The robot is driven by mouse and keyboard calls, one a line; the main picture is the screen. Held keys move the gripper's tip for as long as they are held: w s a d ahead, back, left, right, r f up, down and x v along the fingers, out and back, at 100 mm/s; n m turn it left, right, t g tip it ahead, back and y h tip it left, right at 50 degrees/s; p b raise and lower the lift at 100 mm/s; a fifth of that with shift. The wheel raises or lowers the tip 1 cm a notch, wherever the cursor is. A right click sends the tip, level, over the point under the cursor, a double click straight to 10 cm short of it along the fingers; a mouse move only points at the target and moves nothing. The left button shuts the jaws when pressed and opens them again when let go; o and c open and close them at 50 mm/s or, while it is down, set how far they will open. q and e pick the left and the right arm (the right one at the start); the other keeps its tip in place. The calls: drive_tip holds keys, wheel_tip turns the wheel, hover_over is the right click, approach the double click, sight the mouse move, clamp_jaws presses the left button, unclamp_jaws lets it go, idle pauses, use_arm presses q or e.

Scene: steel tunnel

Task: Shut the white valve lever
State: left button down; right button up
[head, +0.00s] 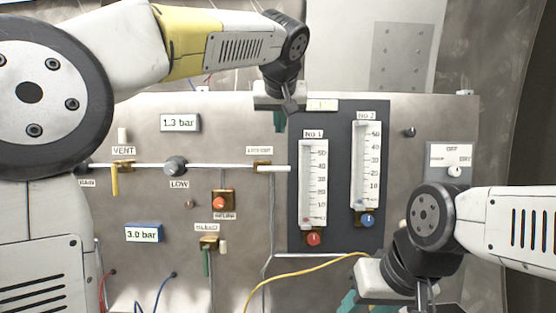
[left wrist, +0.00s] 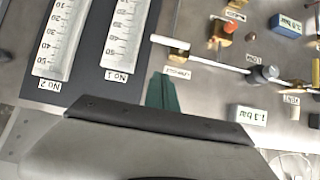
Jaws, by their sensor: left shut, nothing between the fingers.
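The white valve lever (head: 275,168) sticks out to the right from a brass valve body (head: 262,166) on the horizontal white pipe, lying in line with the pipe. It also shows in the left wrist view (left wrist: 169,42), with its small label beside it. My left gripper (head: 279,121) is shut and empty, its teal fingers pointing down above the lever and apart from it in the head view. The teal fingers also show in the left wrist view (left wrist: 162,92). My right gripper (head: 350,300) is low at the right, its fingers partly cut off by the frame edge.
Two flow gauges, No 1 (head: 313,185) and No 2 (head: 366,165), stand on a dark plate right of the lever. A yellow vent lever (head: 115,181), a grey knob (head: 176,166) and a green lever (head: 205,262) are to the left. A yellow cable (head: 290,284) hangs below.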

use_arm(q)
drive_tip(key=shift+w, duration=0.1)
hover_over(274, 168)
drive_tip(key=s+d, duration=0.2)
wheel_tip(274, 168, down, 6)
drive_tip(key=shift+w+a+f, duration=0.1)
drive_tip(key=shift+a+f, duration=0.1)
drive_tip(key=shift+f, duration=1.55)
